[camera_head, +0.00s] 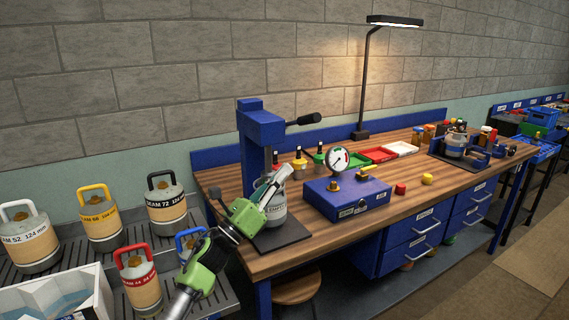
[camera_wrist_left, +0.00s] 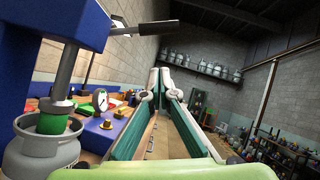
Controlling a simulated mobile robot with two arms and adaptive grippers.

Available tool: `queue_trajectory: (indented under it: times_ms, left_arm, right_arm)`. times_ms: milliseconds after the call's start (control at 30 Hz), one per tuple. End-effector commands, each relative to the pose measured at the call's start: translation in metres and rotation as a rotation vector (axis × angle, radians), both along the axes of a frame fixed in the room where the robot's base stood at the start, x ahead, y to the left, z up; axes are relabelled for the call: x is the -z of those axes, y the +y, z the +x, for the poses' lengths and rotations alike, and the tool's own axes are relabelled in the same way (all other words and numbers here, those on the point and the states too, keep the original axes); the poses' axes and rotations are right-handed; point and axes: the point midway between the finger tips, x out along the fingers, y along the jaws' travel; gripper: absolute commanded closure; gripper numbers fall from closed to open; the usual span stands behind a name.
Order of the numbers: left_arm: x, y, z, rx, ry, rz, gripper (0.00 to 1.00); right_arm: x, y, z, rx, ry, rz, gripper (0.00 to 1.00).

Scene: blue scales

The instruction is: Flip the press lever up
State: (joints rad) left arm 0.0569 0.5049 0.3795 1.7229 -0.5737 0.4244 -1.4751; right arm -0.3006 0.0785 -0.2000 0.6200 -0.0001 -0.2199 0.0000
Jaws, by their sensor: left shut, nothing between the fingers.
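The blue press (camera_head: 262,127) stands at the near left end of the workbench. Its lever (camera_head: 303,119) has a dark handle, points right from the press head and is close to level with a slight upward tilt. The lever also shows at the top of the left wrist view (camera_wrist_left: 158,24), beyond and above the fingers. My left gripper (camera_head: 280,174) is shut and empty, below the lever and in front of the press column, apart from the handle. A grey canister (camera_head: 276,213) stands under the press, partly hidden by my gripper. My right gripper is not in view.
A blue box with a gauge (camera_head: 346,200) stands right of the press. Several bottles with coloured tops (camera_head: 299,165) are behind. A lamp post (camera_head: 364,85) rises at the back. Several canisters (camera_head: 166,203) stand on the rack at left. Space right of the handle looks free.

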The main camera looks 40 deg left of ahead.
Motion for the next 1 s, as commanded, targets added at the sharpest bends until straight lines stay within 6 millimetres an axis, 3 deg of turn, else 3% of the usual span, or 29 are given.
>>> queue_trajectory:
  times_ms: [33,367,600,1000]
  left_arm:
    - [-0.012,-0.001,0.009,0.000,-0.004,0.001,1.00]
    - [-0.047,-0.011,0.068,-0.001,-0.001,-0.002,1.00]
    - [-0.074,-0.002,0.075,-0.001,0.000,0.000,1.00]
    - [-0.077,-0.001,0.077,0.000,0.001,-0.001,1.00]
  right_arm:
    - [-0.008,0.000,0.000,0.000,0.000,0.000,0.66]
    - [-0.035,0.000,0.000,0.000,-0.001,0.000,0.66]
    - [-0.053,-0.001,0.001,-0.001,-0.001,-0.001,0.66]
    - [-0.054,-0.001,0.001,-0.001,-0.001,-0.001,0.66]
